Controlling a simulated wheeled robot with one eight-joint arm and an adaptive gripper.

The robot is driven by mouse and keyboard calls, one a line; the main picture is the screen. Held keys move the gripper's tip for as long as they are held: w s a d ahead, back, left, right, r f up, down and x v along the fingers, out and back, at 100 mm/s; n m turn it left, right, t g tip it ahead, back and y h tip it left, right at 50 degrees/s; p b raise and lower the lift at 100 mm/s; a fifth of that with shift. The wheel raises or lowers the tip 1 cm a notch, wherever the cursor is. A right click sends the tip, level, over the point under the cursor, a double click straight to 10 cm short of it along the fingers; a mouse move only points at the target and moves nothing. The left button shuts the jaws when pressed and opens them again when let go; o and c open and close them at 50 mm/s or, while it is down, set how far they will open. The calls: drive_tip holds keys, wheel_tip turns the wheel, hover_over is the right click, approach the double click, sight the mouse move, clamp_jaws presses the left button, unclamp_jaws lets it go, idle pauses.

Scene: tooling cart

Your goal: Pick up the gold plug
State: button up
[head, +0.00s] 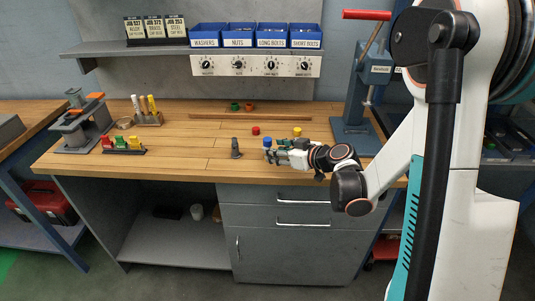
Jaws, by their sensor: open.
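The gold plug (297,131), a small yellow knob-like piece, stands on the wooden bench top in the head view, just behind my gripper's wrist side. My gripper (271,152) reaches in from the right, low over the front of the bench, and points left. Its jaws are open, and the gold plug is apart from them, behind and to the right. A blue plug (267,141) shows right by the fingertips; I cannot tell whether they touch. A red plug (255,130) lies farther back, to the left of the gold one.
A dark grey upright piece (235,149) stands left of my gripper. Green (235,106) and orange-brown (249,107) pieces sit at the back. A blue press (354,125) stands at right. The bench's left-middle is mostly clear; coloured pieces stand on a holder (124,151).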

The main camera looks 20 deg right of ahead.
drive_tip(key=b+x, duration=0.1)
drive_tip(key=x, duration=0.1)
drive_tip(key=b+x, duration=0.1)
drive_tip(key=x, duration=0.2)
drive_tip(key=shift+w+r, duration=0.2)
clamp_jaws()
drive_tip(key=shift+r, duration=0.1)
